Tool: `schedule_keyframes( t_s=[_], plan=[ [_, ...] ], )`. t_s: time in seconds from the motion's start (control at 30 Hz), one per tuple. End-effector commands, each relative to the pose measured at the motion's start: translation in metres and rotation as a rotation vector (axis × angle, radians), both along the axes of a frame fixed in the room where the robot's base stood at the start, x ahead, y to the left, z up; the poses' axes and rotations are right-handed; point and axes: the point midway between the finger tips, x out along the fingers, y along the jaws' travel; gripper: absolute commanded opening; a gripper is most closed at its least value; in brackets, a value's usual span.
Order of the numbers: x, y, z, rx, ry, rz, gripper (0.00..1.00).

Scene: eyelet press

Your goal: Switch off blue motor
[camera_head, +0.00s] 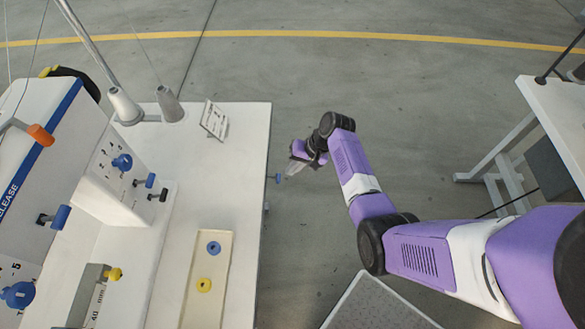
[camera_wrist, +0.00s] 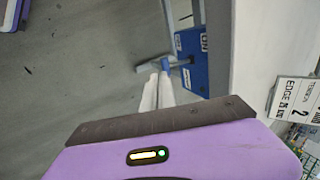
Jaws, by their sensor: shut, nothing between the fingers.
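In the wrist view a blue switch box (camera_wrist: 193,78) is mounted at the table's side, with a white "ON" marking at one end. A blue lever (camera_wrist: 178,64) sticks out from it sideways. In the head view the blue lever (camera_head: 278,178) shows just off the table's right edge; the box is hidden under the tabletop. My gripper (camera_wrist: 159,76) is shut and empty, its two pale fingers together, with the tips close beside the lever's outer end. I cannot tell whether they touch. In the head view my gripper (camera_head: 291,168) is just right of the lever.
The white table (camera_head: 235,165) holds a press with coloured knobs and a tray (camera_head: 190,312) with a blue and a yellow ring. A label card (camera_head: 214,120) stands at the back. Another white table (camera_head: 555,110) is at right. Open floor lies between.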

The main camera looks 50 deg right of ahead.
Motion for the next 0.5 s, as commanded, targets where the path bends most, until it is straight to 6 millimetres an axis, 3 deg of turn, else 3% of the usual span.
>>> schedule_keyframes(
  t_s=[0.3, 0.5],
  plan=[
    [-0.03, -0.026, 0.054, -0.003, -0.003, -0.005, 0.0],
    [-0.04, -0.033, 0.073, -0.001, -0.002, -0.004, 0.0]
  ],
)
